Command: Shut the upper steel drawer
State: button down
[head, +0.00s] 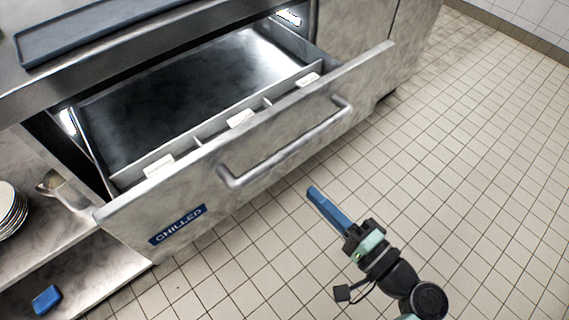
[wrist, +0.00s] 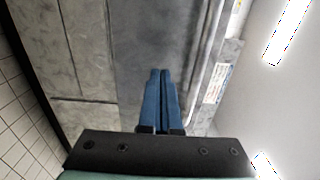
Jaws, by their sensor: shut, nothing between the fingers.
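The steel drawer (head: 225,165) stands pulled out below the counter, in the head view. Its front carries a bar handle (head: 290,150) and a blue label reading CHILLED (head: 177,226). The inside is a dark, mostly bare tray with a divided strip of small white items behind the front. My gripper (head: 313,192) is in front of the drawer, below and to the right of the handle in the picture, apart from it. Its blue fingers are shut and empty. In the wrist view the shut fingers (wrist: 160,75) point toward steel fronts, with a bar handle (wrist: 207,60) to their right.
A blue tray (head: 85,28) lies on the steel counter (head: 130,58). Stacked plates (head: 10,212) and a blue block (head: 46,299) sit on open shelves at left. The tiled floor (head: 470,150) on the right is clear.

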jog(key=b, duration=0.1)
send_over(286, 168)
jog(key=s, duration=0.4)
jog(key=shift+a, duration=0.15)
jog(key=b+x, duration=0.9)
jog(key=x, duration=1.5)
jog(key=shift+w+a+f+b, duration=0.15)
jog(key=shift+w+a+b, duration=0.1)
jog(key=shift+b, duration=0.1)
jog(key=shift+w+a, duration=0.35)
jog(key=shift+w, duration=0.15)
jog(key=shift+w+a+r, duration=0.1)
jog(key=shift+r, duration=0.3)
